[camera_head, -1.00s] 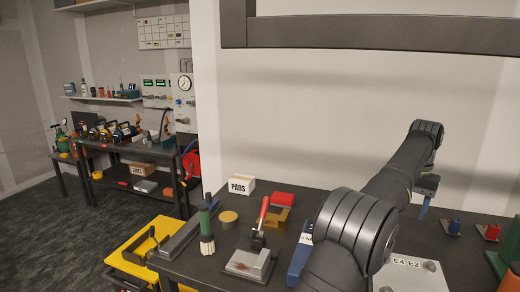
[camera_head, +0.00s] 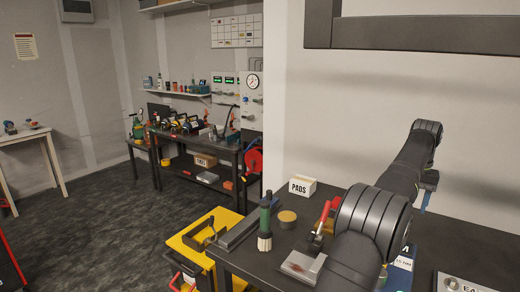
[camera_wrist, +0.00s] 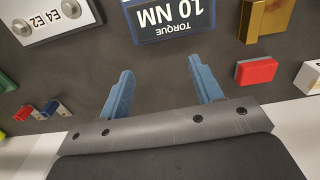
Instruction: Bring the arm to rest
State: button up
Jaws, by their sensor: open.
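My gripper (camera_wrist: 163,82) is open and empty in the wrist view, its two blue fingers spread apart over the dark bench top. A device labelled "TORQUE 10 NM" (camera_wrist: 170,20) lies beyond the fingertips, apart from them. In the head view my arm reaches over the bench (camera_head: 237,259) toward the back wall; the gripper end (camera_head: 426,200) is mostly hidden behind the arm.
A plate marked E4 E2 (camera_wrist: 48,18), red block (camera_wrist: 256,71) and brass block (camera_wrist: 266,18) lie near the gripper. A yellow cart (camera_head: 225,220) adjoins the bench.

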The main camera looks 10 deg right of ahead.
jog(key=w+a+n, duration=0.4)
jog(key=w+a, duration=0.6)
jog(key=w, duration=0.2)
jog(key=shift+a+f, duration=0.35)
jog(key=s+d+r+m, duration=0.1)
jog(key=s+d+m, duration=0.4)
jog(key=s+d, duration=0.9)
jog(key=shift+s, duration=1.6)
